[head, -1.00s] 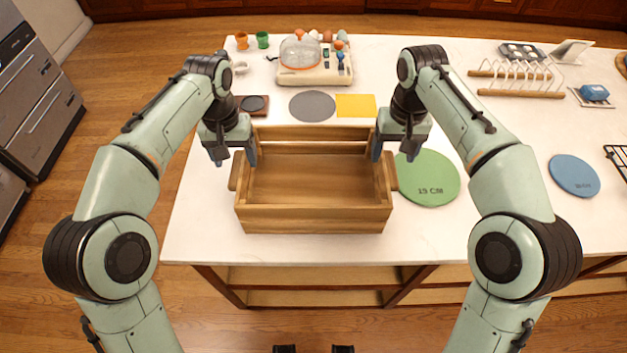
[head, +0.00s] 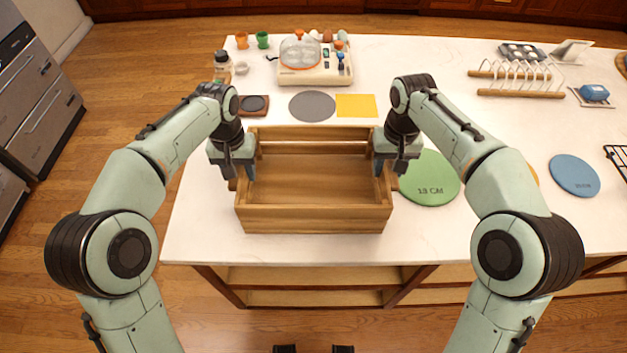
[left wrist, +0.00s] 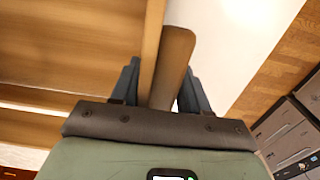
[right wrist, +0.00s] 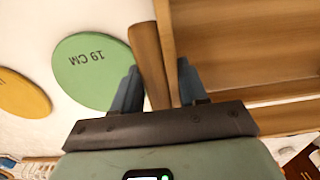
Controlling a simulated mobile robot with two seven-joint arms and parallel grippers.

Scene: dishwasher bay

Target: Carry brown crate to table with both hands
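The brown crate (head: 314,218) is an open, empty wooden box standing on the white table (head: 420,235) near its front edge. It has a wooden handle bar on each short side. My left gripper (head: 240,176) is at the crate's left side. In the left wrist view its two fingers (left wrist: 160,88) are apart, with the crate wall and handle (left wrist: 172,68) between them. My right gripper (head: 387,172) is at the right side. In the right wrist view its fingers (right wrist: 158,88) are apart around the wall and handle (right wrist: 149,62). I see gaps beside the fingers.
A green round mat (head: 430,180) lies close to the crate's right side. A grey disc (head: 312,106), a yellow square (head: 356,105) and an egg cooker (head: 312,62) are behind it. A blue disc (head: 574,175) lies at right. The table's front strip is clear.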

